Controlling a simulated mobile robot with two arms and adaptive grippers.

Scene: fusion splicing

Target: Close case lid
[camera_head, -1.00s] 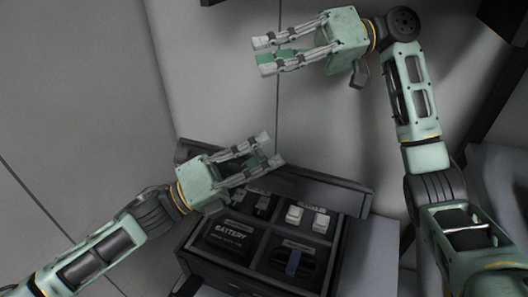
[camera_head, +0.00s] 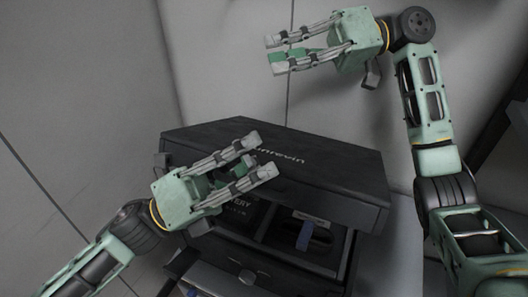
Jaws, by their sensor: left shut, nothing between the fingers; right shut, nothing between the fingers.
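The dark case (camera_head: 345,262) stands on a surface at the lower middle. Its black lid (camera_head: 335,178) with pale lettering is tilted down over the rear part of the case. The front compartments still show, one with a battery label and one with a blue-banded item (camera_head: 305,236). My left gripper (camera_head: 262,156) is shut and empty, in front of the lid's left part and hiding some of it. I cannot tell if it touches the lid. My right gripper (camera_head: 276,54) is shut and empty, above and behind the case, apart from it.
An open drawer-like section (camera_head: 215,277) shows below the case front. A grey wall (camera_head: 215,60) stands behind. A pale surface (camera_head: 385,265) to the right of the case is bare.

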